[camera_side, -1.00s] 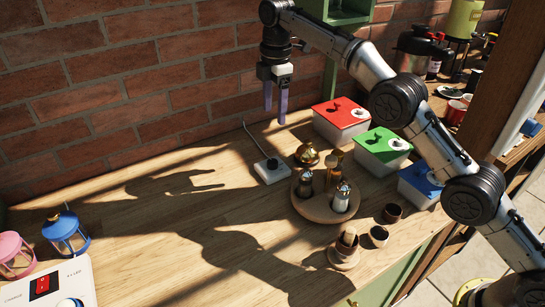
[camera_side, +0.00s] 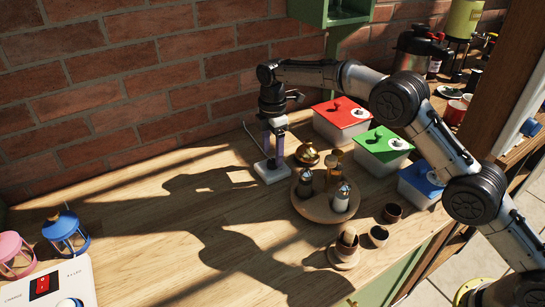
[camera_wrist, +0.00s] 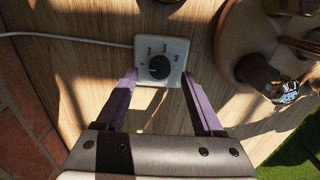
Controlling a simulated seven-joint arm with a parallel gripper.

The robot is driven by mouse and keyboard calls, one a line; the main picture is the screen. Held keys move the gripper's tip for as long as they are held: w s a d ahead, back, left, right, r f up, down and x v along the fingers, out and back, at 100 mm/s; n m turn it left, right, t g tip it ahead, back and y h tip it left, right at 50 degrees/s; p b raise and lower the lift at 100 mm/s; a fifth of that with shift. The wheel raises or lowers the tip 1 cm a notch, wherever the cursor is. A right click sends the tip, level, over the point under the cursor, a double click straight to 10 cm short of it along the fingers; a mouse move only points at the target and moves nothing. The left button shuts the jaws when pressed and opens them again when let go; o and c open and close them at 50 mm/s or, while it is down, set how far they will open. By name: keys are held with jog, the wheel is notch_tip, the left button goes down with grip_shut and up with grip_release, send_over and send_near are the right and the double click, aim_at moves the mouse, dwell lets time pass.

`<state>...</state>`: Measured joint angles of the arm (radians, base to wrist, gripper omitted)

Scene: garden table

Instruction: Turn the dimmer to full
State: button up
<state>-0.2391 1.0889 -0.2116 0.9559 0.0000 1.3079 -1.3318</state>
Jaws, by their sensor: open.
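The dimmer is a white square box with a round black knob (camera_wrist: 159,67) and small marks on its top face. It lies on the wooden table near the brick wall, and its white body (camera_side: 271,173) shows below my gripper in the side view. My gripper (camera_side: 273,160) points down over it with its purple fingers apart. In the wrist view the open fingers (camera_wrist: 160,75) reach to either side of the white box, with the knob between them. Nothing is held. I cannot tell whether the fingertips touch the box.
A round wooden tray (camera_side: 316,210) with shakers stands close to the right of the dimmer, and a brass dome (camera_side: 307,155) is nearby. Lidded boxes, red (camera_side: 341,112) and green (camera_side: 382,144), stand farther right. A white cord (camera_wrist: 70,37) leaves the dimmer. The table's left-middle is clear.

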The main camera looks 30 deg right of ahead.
aim_at(272, 163)
jog(key=shift+f, duration=1.25)
grip_shut()
